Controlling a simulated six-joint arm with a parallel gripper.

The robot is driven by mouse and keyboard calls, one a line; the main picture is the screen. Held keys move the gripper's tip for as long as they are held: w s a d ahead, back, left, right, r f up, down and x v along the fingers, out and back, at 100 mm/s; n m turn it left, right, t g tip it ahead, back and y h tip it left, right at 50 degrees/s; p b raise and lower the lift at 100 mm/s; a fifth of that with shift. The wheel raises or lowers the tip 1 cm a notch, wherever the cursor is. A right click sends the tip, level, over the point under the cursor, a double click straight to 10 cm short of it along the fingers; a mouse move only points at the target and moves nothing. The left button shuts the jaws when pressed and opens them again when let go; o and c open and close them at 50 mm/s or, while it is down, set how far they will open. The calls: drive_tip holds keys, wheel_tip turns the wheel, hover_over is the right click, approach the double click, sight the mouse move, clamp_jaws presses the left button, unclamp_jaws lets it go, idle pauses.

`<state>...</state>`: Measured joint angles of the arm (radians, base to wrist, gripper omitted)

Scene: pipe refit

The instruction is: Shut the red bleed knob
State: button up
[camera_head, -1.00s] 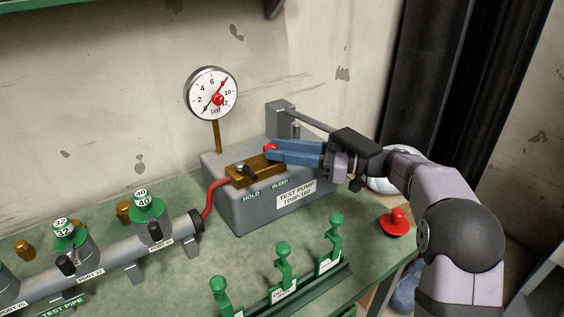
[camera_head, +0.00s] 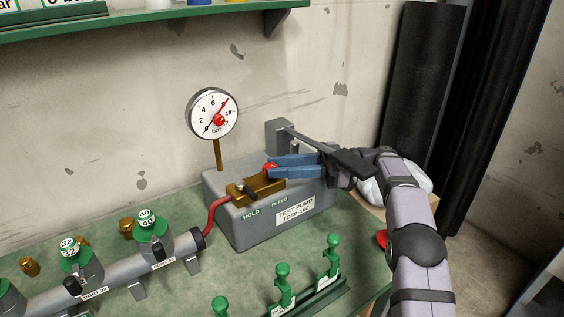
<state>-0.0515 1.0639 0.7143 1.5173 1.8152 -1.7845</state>
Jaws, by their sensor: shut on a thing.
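The red bleed knob (camera_head: 270,167) sits at the right end of the brass block (camera_head: 240,197) on top of the grey test pump (camera_head: 235,228), above the BLEED label. My gripper (camera_head: 276,169) comes in from the right, with its blue fingers lying level and shut on the knob. The fingers hide part of the knob, so I cannot tell its turn angle.
A red hose (camera_head: 212,214) joins the pump to the grey test pipe (camera_head: 120,272) at left. Green clamps (camera_head: 282,280) stand in a rack in front. The pump handle bar (camera_head: 310,142) lies just behind my gripper. A green shelf (camera_head: 150,24) is above.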

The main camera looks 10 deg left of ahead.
drive_tip(key=shift+g, duration=0.3)
drive_tip(key=o, duration=0.9)
drive_tip(key=shift+s+f+m+t+b, duration=0.15)
drive_tip(key=shift+m+t+b, duration=0.15)
drive_tip(key=shift+t+b, duration=0.55)
drive_tip(key=shift+m+t+y+b, duration=0.3)
drive_tip(key=shift+m+t+b, duration=0.3)
drive_tip(key=shift+b, duration=0.35)
